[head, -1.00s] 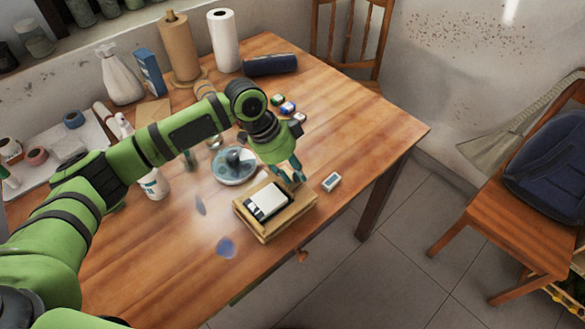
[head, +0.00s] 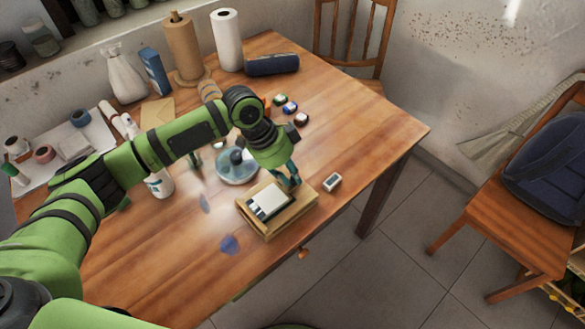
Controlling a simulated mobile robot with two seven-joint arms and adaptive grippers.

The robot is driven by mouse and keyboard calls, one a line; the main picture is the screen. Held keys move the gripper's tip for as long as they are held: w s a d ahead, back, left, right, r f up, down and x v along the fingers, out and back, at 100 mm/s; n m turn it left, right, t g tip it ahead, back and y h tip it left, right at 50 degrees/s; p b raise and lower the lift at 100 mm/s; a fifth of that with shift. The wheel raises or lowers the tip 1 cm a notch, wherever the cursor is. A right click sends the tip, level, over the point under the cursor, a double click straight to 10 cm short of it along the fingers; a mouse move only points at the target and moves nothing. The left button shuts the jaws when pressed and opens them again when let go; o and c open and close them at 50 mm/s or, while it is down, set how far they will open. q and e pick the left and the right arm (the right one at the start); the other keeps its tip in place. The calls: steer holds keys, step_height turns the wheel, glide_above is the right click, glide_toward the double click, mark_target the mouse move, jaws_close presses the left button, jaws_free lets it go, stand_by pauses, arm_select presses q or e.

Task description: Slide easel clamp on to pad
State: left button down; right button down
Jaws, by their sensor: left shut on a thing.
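A small wooden table easel (head: 285,218) lies low near the table's front edge. A white pad (head: 271,199) rests on it, with dark marks along its left side. My left gripper (head: 291,183) points down at the far right end of the easel, just beyond the pad. Its fingers are shut on a small part there, which I take to be the easel clamp; the fingers mostly hide it. I cannot tell whether the clamp touches the pad. My right gripper is not in view.
A small white and dark box (head: 332,182) lies right of the easel. A round glassy dish (head: 237,166) stands behind it, near my arm. Small coloured pots (head: 290,108) and a dark blue roll (head: 272,64) lie farther back. The table's right part is clear.

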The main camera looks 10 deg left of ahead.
arm_select(q)
steer(key=c, duration=1.5)
jaws_free()
steer(key=shift+a+f, duration=0.1)
steer(key=shift+o, duration=0.2)
steer(key=shift+s, duration=0.1)
steer(key=shift+r, duration=0.2)
steer(key=v, duration=1.1)
steer(key=shift+r, duration=0.4)
steer(key=shift+a, duration=0.1)
